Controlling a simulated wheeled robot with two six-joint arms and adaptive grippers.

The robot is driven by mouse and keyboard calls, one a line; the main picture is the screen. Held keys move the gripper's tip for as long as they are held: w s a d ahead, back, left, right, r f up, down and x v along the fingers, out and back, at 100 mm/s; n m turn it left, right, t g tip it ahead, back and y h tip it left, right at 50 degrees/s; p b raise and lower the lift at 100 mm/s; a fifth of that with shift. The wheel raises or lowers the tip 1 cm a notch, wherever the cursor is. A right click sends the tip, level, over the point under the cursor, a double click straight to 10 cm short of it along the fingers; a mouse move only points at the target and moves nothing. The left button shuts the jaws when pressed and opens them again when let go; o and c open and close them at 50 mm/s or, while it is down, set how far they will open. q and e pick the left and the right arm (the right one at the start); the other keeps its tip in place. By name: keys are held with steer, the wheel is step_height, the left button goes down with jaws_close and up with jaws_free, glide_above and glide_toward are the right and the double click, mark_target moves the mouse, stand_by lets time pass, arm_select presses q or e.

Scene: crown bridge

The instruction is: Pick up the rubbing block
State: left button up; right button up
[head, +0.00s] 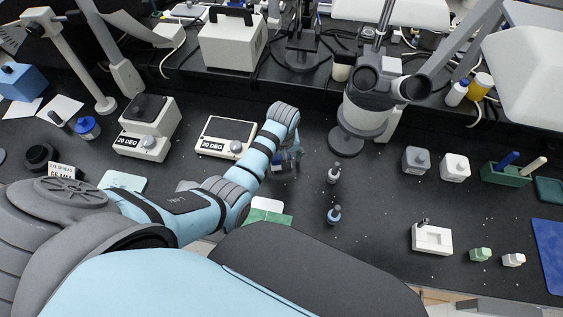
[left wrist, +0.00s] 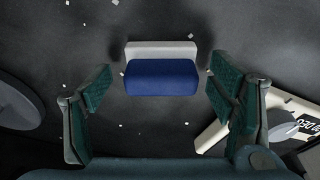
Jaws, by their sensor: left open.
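The rubbing block, a blue block (left wrist: 161,78) with a pale grey strip along its far side, lies on the dark bench in the left wrist view. My left gripper (left wrist: 166,84) is open, with one green-padded finger on each side of the block and gaps between them and it. In the head view my left gripper (head: 286,163) points down at the bench, right of the middle 20 DEG device; the block is mostly hidden there by the gripper. My right gripper is not in view.
The white 20 DEG device (head: 224,138) stands close to the left of the gripper. A microscope (head: 362,108) stands to the right. Two small bottles (head: 334,215) stand nearby. A white-and-green pad (head: 266,211) lies in front. Pale crumbs dot the bench.

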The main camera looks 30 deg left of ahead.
mark_target(281, 157)
arm_select(q)
steer(key=shift+s+r, duration=0.15)
steer(key=c, duration=1.3)
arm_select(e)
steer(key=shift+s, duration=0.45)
arm_select(q)
steer(key=shift+o, duration=0.2)
steer(key=shift+r, duration=0.1)
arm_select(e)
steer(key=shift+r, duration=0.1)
arm_select(q)
steer(key=shift+r, duration=0.3)
step_height(281, 157, up, 19)
steer(key=p, duration=0.6)
steer(key=shift+r+p, duration=0.2)
steer(key=shift+p, duration=0.15)
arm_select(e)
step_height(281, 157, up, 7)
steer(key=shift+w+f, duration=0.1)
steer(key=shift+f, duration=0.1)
